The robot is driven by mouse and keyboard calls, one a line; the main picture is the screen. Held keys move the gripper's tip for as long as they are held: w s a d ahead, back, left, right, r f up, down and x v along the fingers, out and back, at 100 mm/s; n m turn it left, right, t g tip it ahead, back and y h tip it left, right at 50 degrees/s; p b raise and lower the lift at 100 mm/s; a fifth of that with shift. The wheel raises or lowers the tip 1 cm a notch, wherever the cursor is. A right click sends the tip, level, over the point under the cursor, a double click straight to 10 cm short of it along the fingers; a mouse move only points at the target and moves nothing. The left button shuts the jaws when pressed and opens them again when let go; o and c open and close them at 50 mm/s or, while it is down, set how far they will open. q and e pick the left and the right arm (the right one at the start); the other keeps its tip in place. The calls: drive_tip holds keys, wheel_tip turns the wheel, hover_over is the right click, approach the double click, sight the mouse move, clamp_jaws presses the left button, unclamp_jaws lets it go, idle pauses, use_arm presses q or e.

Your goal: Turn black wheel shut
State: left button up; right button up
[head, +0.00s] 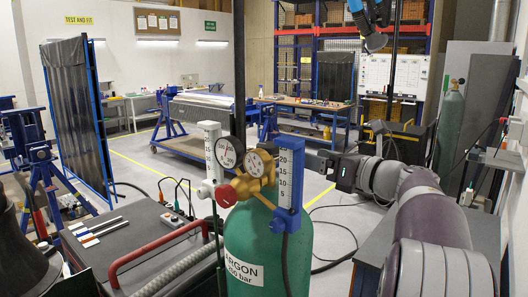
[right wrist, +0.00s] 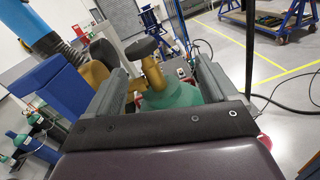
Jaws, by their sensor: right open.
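The green argon cylinder (head: 268,255) stands upright at front centre in the head view, with a brass valve and regulator (head: 252,187) on top. In the right wrist view, a black wheel (right wrist: 141,48) sits on a brass stem above the cylinder's green shoulder (right wrist: 172,95). I cannot make out the wheel in the head view. My right gripper (head: 322,160) comes in from the right, just beyond the blue flowmeter (head: 289,172), which partly hides it. In the right wrist view my right gripper (right wrist: 162,76) is open, its fingers apart, with the wheel ahead between them. My left gripper is not in view.
Two round gauges (head: 258,163) and a red knob (head: 226,196) sit around the valve. A black hose hangs from the flowmeter. Open floor with yellow lines lies behind.

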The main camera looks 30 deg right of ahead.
sight(269, 149)
drive_tip(key=w+a+n+p, duration=0.1)
drive_tip(key=w+a+p, duration=0.1)
drive_tip(key=w, duration=0.1)
drive_tip(key=w+a+n+y+p, duration=0.1)
drive_tip(key=w+a+p, duration=0.1)
drive_tip(key=w, duration=0.2)
drive_tip(key=w+a+n+p, duration=0.1)
drive_tip(key=w+a+p, duration=0.2)
drive_tip(key=shift+w+g+y, duration=0.4)
drive_tip(key=shift+w+f, duration=0.1)
drive_tip(key=shift+w, duration=0.1)
drive_tip(key=shift+f, duration=0.1)
